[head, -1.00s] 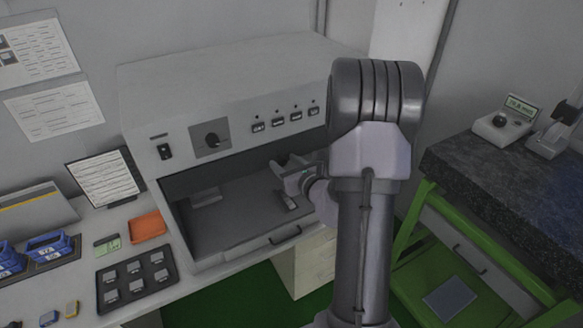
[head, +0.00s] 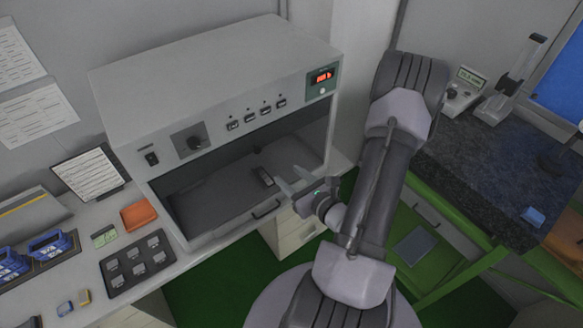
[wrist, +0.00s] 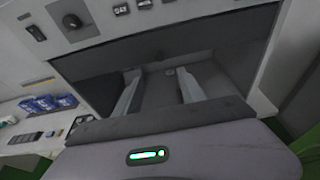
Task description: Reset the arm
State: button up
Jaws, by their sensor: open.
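My gripper (head: 284,175) is open and empty, just in front of the open chamber of the grey test machine (head: 130,90). In the wrist view its two pale fingers (wrist: 157,78) are spread apart and point into the dark chamber opening. My arm is bent, with its elbow high at the right of the machine.
The machine front has a dial, several switches and a lit red display (head: 322,78). At left on the bench are a black tray (head: 137,264) of small parts, an orange container (head: 138,215) and blue bins (head: 48,246). A dark stone-topped table (head: 480,170) stands at right.

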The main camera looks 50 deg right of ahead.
jog(key=shift+w+a, duration=0.1)
jog(key=shift+w, duration=0.05)
jog(key=w+a+r+n+y+b, duration=0.1)
jog(key=w+a+n+y+b, duration=0.25)
jog(key=a+n+y, duration=0.35)
jog(key=w+a+r+n+y+b, duration=0.25)
jog(key=a+n+y+b, duration=0.2)
jog(key=a, duration=0.45)
jog(key=s+a+f+n+g+y+b, duration=0.25)
jog(key=a+n+g+b, duration=0.3)
jog(key=a, duration=0.35)
jog(key=s+a+f+n+g+h+b, duration=0.2)
jog(key=s+a+f+n+g+b, duration=0.5)
jog(key=a+n, duration=0.25)
jog(key=s+d+n+t+h+b, duration=0.1)
jog(key=n+h+b, duration=0.1)
jog(key=s+d+r+n+t+h+b, duration=0.1)
jog(key=d+n+h+b, duration=0.1)
jog(key=n+b, duration=0.1)
jog(key=s+d+n+t+h+b, duration=0.1)
jog(key=n+h+b, duration=0.1)
jog(key=n, duration=0.1)
jog(key=shift+s+d+r+t, duration=0.2)
jog(key=shift+s+r+t, duration=0.05)
jog(key=shift+r, duration=0.1)
